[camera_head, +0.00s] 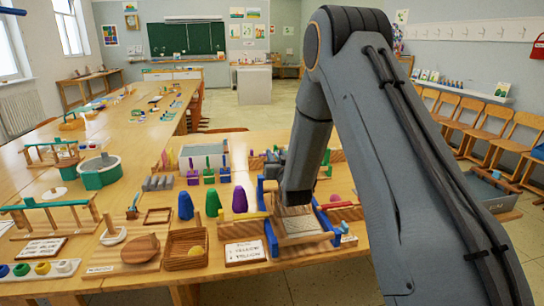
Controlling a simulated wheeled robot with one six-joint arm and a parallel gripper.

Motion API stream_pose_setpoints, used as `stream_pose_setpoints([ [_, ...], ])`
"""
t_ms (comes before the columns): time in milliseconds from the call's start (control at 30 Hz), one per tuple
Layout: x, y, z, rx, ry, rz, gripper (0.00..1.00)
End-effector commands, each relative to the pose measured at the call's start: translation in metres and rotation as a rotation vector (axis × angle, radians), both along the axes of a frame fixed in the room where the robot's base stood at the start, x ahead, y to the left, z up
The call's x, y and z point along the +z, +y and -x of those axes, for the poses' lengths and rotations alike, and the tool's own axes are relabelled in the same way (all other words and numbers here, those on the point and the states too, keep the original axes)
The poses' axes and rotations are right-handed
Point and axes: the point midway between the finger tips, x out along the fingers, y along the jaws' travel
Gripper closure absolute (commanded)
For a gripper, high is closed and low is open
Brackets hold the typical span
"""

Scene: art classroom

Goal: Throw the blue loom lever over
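A small wooden loom (303,238) with blue side parts stands near the front edge of the table, right of centre. A blue upright piece (261,192) rises at its left back; I cannot tell whether this is the lever. My gripper (294,203) points down over the back of the loom, close to its blue parts. My grey arm comes in from the right and hides part of the loom's back and right. The fingers are too small and dark to show whether they are open, shut or touching anything.
Left of the loom are a lettered card (245,252), purple (239,200), green (213,202) and blue (185,206) cones, and a wooden box (186,250). A red-and-yellow-ended wooden piece (338,205) lies right of it. A grey tray (490,192) stands further right.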

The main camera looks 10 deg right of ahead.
Motion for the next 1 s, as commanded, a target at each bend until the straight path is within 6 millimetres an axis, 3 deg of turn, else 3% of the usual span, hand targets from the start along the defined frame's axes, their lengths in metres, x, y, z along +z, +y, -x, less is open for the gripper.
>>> stream_pose_setpoints([
  [133,0.000,0.001,0.000,0.001,0.000,0.000,0.72],
  [300,0.000,0.002,0.000,0.002,0.000,0.000,1.00],
  [433,0.000,0.003,0.000,0.004,0.001,0.000,1.00],
  [467,0.000,0.025,0.001,0.010,0.000,0.000,1.00],
  [533,0.000,0.015,0.000,0.011,0.001,0.000,1.00],
  [1000,-0.001,0.022,0.001,0.032,0.005,-0.030,1.00],
])
